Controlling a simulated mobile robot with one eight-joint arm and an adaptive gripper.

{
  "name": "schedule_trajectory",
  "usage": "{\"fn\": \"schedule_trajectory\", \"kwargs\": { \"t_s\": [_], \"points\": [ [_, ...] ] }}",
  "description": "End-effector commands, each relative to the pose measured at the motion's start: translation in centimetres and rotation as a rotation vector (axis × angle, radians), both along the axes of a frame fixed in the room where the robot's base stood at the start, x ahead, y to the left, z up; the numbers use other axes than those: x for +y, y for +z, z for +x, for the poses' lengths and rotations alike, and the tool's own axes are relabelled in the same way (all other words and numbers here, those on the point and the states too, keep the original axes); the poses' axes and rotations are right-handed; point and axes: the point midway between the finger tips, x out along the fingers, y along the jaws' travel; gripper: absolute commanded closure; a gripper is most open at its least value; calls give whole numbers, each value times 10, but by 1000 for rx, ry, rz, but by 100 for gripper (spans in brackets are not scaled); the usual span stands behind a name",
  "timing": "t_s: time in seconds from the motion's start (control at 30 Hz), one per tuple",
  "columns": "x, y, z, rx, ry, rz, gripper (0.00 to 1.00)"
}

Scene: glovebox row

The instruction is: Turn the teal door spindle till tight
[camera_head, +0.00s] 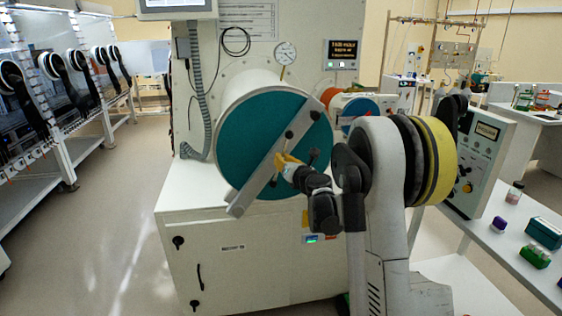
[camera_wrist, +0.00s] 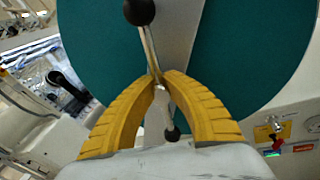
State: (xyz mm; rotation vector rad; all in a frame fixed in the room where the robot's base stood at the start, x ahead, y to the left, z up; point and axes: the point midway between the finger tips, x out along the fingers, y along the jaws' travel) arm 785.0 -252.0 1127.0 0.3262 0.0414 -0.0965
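The round teal door (camera_head: 243,135) closes the end of a white cylinder, with a grey diagonal bar across its face. The door's spindle has thin metal handle arms with black ball knobs (camera_head: 289,134) at the middle of the bar. In the wrist view one knob (camera_wrist: 139,11) is above my fingers and another (camera_wrist: 172,134) shows below, between them. My gripper (camera_head: 284,160) is at the spindle. In the wrist view its yellow ribbed fingers (camera_wrist: 163,78) come together with a handle arm between their tips. The spindle's hub is mostly hidden.
A pressure gauge (camera_head: 285,53) stands above the cylinder. A white cabinet (camera_head: 230,260) is below. At right, a white table (camera_head: 495,245) holds small boxes and a jar. The floor at left is clear.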

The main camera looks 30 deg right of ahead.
Motion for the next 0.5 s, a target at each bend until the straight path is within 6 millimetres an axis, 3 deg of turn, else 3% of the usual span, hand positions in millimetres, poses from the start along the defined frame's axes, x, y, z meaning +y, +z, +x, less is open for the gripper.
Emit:
{"fn": "schedule_trajectory", "kwargs": {
  "t_s": [0.5],
  "points": [
    [-1, -2, -1, -61, 1, 190, 100]
  ]
}}
